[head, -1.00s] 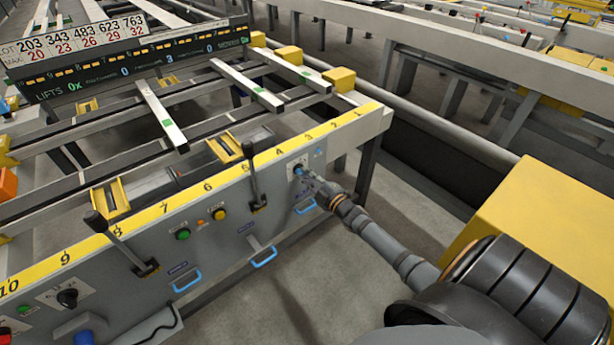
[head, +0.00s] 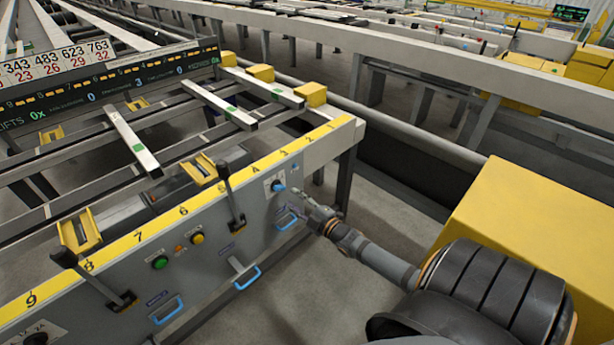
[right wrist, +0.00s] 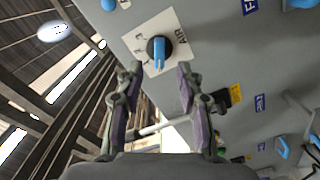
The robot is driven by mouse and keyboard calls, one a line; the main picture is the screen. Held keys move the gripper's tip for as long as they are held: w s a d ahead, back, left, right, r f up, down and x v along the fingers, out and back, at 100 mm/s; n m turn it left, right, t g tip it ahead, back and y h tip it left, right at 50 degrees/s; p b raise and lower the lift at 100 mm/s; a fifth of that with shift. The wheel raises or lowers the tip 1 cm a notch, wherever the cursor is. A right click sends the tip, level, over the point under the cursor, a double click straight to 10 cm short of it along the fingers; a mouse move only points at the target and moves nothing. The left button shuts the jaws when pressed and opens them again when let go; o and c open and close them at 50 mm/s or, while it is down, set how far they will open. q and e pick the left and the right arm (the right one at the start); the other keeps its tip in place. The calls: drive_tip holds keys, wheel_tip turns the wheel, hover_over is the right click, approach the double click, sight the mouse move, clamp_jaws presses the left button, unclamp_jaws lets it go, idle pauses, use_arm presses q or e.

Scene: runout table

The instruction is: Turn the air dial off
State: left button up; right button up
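The air dial (right wrist: 158,50) is a black round knob with a blue grip bar on a white plate marked AIR, on the grey front panel. In the right wrist view its bar stands roughly upright in the picture. In the head view the dial (head: 278,186) shows small, near the panel's right end. My right gripper (right wrist: 160,72) is open, with its two fingers apart and nothing between them. In the head view the right gripper (head: 296,205) is just below and right of the dial, seemingly clear of it. My left gripper is not in view.
The panel also carries a green button (head: 160,262), a yellow button (head: 197,238), black levers (head: 230,195) and blue handles (head: 248,278). A yellow block (head: 545,225) stands right of my arm. Grey floor is open below the panel's right end.

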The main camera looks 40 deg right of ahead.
drive_tip(key=s, duration=0.6)
drive_tip(key=shift+s+d, duration=0.25)
drive_tip(key=shift+s, duration=0.15)
drive_tip(key=s+d+f+m+g+h, duration=0.1)
drive_tip(key=s+f+m+g, duration=0.3)
drive_tip(key=f, duration=0.7)
drive_tip(key=s+d+f+m+g+h, duration=0.1)
drive_tip(key=s+f+g, duration=0.1)
drive_tip(key=s+f, duration=0.65)
drive_tip(key=s+f+m+g+h, duration=0.1)
drive_tip(key=s+f+m+g, duration=0.25)
drive_tip(key=f, duration=0.85)
drive_tip(key=s+a+f+m+g, duration=0.1)
drive_tip(key=s+a+f+g, duration=0.1)
drive_tip(key=s+a+f, duration=0.3)
drive_tip(key=s+a+f+m+g, duration=0.15)
drive_tip(key=s+f, duration=0.25)
drive_tip(key=s, duration=0.4)
drive_tip(key=s+a+f+m+g, duration=0.1)
drive_tip(key=s+a+f+g, duration=0.25)
drive_tip(key=s, duration=0.25)
wheel_tip(320, 180, up, 12)
drive_tip(key=s+a+y+p, duration=0.1)
drive_tip(key=a+p, duration=0.1)
drive_tip(key=p, duration=1)
drive_tip(key=shift+s+p, duration=0.35)
drive_tip(key=shift+p, duration=0.05)
